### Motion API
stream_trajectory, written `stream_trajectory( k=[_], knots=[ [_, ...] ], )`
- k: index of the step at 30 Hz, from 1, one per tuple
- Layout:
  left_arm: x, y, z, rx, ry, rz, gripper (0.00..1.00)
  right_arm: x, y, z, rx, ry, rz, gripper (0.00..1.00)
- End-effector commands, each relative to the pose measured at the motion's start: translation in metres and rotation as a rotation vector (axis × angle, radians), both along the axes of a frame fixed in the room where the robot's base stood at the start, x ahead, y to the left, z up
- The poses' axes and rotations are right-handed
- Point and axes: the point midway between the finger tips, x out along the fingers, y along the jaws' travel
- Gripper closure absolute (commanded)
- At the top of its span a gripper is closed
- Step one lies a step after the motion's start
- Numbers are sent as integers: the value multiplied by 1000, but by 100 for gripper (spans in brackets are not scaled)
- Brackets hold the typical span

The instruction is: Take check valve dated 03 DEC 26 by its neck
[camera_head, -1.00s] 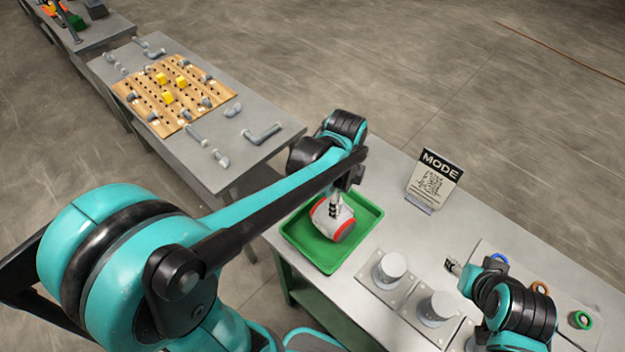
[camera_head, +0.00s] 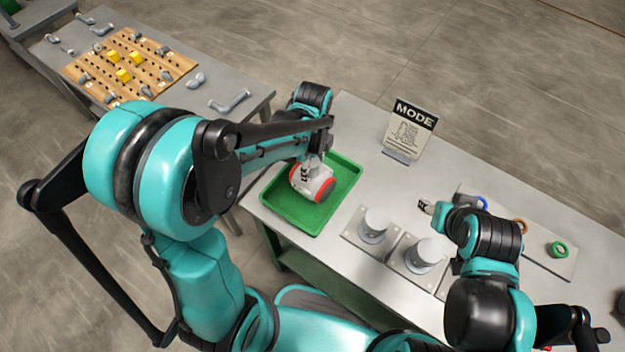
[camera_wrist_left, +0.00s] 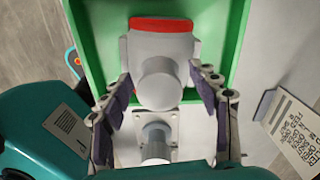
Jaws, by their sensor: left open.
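A check valve (camera_head: 308,186) with a light grey body and red end bands lies in a green tray (camera_head: 290,212). In the left wrist view its round neck (camera_wrist_left: 160,82) points toward the camera, and one red band shows at the top. No date is readable on it. My left gripper (camera_head: 311,168) is over the valve. In the left wrist view its open fingers (camera_wrist_left: 161,84) stand on either side of the neck, and I cannot tell whether they touch it. My right gripper (camera_head: 425,206) is above the bench behind the grey-white cylinders; its jaws are too small to read.
Grey-white cylinders on square plates (camera_head: 374,224) stand right of the tray. A MODE sign (camera_head: 408,130) stands behind. Blue, orange and green rings (camera_head: 557,250) lie at the right. Another table with a wooden pegboard (camera_head: 130,65) is at upper left.

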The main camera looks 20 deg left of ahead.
Motion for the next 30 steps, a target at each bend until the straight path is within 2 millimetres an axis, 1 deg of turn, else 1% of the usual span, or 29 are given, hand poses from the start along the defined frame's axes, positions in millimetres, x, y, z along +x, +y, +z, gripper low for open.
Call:
stream_trajectory(
  k=[2,5,6,9,17,22,26,30],
  knots=[
    [0,0,0,0,0,0,39,0,0,0,0,0,0,53],
    [0,0,1,0,0,0,63,0,0,0,0,0,0,53],
    [0,0,1,0,0,0,74,0,0,0,0,0,0,53],
    [0,0,1,0,0,0,98,0,0,0,0,0,0,53],
    [0,0,1,0,0,0,98,0,0,0,0,0,0,53],
    [0,0,8,0,0,0,98,0,0,3,0,0,0,53],
    [0,0,22,0,0,0,98,0,0,8,0,0,0,53],
    [0,0,45,0,0,0,98,0,0,15,0,0,0,53]
  ],
)
